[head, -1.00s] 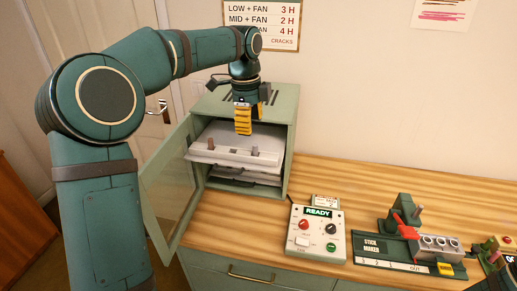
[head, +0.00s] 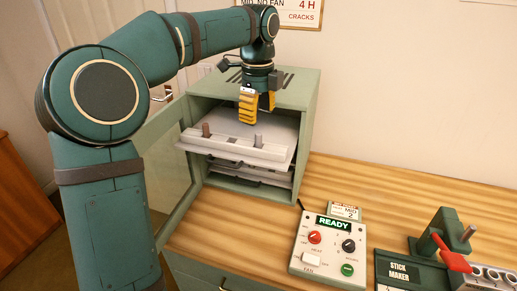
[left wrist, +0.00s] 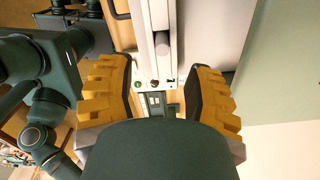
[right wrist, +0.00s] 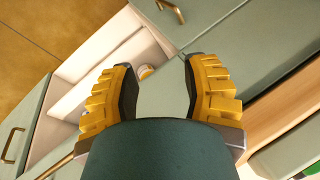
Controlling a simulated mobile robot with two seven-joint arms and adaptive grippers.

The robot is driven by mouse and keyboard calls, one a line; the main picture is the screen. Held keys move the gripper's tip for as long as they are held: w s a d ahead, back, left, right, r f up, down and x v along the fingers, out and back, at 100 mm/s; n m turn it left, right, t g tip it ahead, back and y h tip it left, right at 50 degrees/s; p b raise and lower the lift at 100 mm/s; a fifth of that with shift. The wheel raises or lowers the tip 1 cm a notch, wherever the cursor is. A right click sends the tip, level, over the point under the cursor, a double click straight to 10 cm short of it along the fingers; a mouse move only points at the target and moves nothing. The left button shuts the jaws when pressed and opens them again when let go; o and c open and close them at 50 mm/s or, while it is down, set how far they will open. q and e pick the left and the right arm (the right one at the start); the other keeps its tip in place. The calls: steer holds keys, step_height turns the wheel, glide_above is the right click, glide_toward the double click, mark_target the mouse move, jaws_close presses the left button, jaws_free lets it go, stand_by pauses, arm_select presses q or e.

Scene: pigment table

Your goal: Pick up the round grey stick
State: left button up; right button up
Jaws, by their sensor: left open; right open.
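The round grey stick (head: 258,140) shows at the front right of a pale tray (head: 228,149) that juts out of the green oven. A brown stick (head: 206,130) is farther left on the same tray. My left gripper (head: 256,108) points down just above and behind the grey stick, open. In the left wrist view a grey rounded stick (left wrist: 162,45) lies ahead of the space between the open fingers (left wrist: 165,88), apart from them. My right gripper (right wrist: 158,84) is open and empty near the cabinet fronts.
The oven (head: 311,125) has its glass door (head: 160,165) swung open at left, with more trays inside. A control box (head: 327,250) reading READY and the stick maker (head: 400,272) stand on the wooden counter. The right wrist view shows an open drawer (right wrist: 75,70).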

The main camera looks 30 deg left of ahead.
mark_target(259, 134)
arm_select(q)
steer(key=shift+w+f, duration=0.15)
steer(key=shift+f, duration=0.75)
steer(key=shift+f+b, duration=0.3)
steer(key=shift+f, duration=0.05)
step_height(259, 134, down, 5)
steer(key=shift+r+b, duration=0.15)
steer(key=shift+b, duration=0.65)
steer(key=shift+r, duration=0.1)
jaws_close()
